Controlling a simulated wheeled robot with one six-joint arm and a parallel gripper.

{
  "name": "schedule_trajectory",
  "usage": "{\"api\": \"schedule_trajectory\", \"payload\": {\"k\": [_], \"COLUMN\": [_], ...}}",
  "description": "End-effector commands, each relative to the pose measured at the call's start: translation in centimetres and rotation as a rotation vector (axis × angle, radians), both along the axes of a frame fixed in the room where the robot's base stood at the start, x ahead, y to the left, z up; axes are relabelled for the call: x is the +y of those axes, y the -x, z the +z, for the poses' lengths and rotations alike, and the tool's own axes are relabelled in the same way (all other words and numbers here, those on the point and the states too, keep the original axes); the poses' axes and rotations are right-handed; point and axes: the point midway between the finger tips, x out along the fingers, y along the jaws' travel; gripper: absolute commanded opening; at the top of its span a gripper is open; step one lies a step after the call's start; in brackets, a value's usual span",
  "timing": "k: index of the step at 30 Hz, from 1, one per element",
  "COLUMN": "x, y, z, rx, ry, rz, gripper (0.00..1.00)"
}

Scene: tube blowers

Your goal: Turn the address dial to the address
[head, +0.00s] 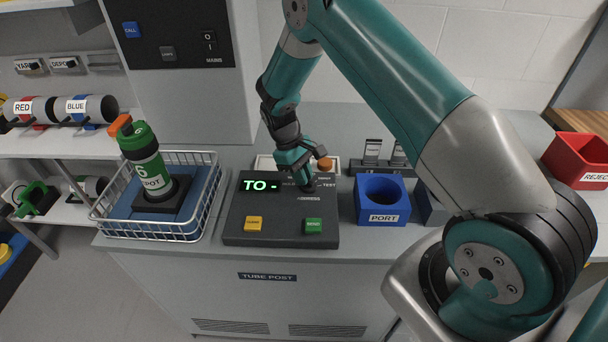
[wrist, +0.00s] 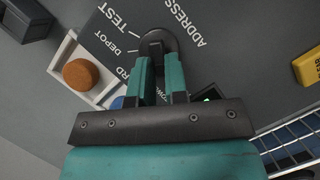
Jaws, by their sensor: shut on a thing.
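The address dial (head: 310,188) is a dark round knob at the back right of the dark control panel (head: 270,238). In the wrist view the dial (wrist: 158,40) shows between and beyond the fingertips, with the words TEST and DEPOT printed to its left and ADDRESS to its right. More labels are partly hidden by my fingers. My gripper (head: 306,180) is over the panel, and in the wrist view its teal fingers (wrist: 160,62) are shut on the dial's raised grip. The display (head: 260,185) reads "TO -" in green.
A yellow button (head: 254,223) and a green button (head: 314,226) are on the panel's front. A wire basket (head: 115,222) holding a green canister (head: 146,160) stands left. A blue PORT block (head: 383,200) is right. An orange-brown knob (wrist: 82,74) sits in a white tray behind.

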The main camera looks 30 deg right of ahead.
Motion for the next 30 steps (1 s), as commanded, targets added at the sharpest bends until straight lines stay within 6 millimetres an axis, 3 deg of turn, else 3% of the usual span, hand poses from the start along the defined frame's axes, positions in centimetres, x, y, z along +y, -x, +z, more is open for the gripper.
{"api": "schedule_trajectory", "payload": {"k": [12, 29, 30], "x": [0.45, 0.54, 0.54], "y": [0.11, 0.13, 0.13], "z": [0.03, 0.02, 0.02], "rx": [-0.003, -0.004, -0.004], "ry": [-0.002, -0.004, -0.004], "rz": [0.204, 0.240, 0.240], "gripper": [0.00, 0.00, 0.16]}}
